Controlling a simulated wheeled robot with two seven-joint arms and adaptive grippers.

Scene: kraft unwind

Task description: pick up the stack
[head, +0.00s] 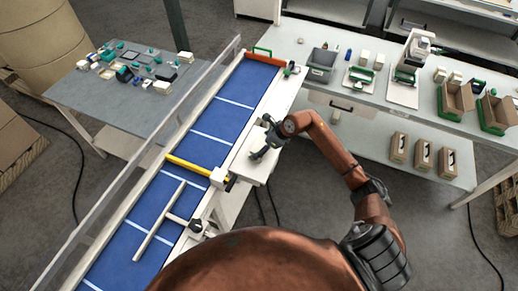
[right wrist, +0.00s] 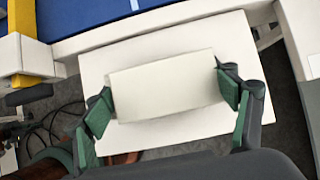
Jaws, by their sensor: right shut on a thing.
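The stack (right wrist: 165,82) is a pale, cream-white block in the right wrist view. It lies over a small white shelf (right wrist: 130,52), which also shows in the head view (head: 258,172). My right gripper (right wrist: 165,97) has its green-padded fingers on the two short ends of the stack and is shut on it. I cannot tell whether the stack still touches the shelf. In the head view my right gripper (head: 262,150) is over the shelf beside the conveyor and hides the stack. My left gripper is not in view.
A blue conveyor (head: 205,130) with a yellow bar (head: 198,168) across it runs along the shelf's left side. A long bench (head: 320,92) at the back right holds trays and green-and-brown boxes. A grey table (head: 130,105) with small parts stands at the left.

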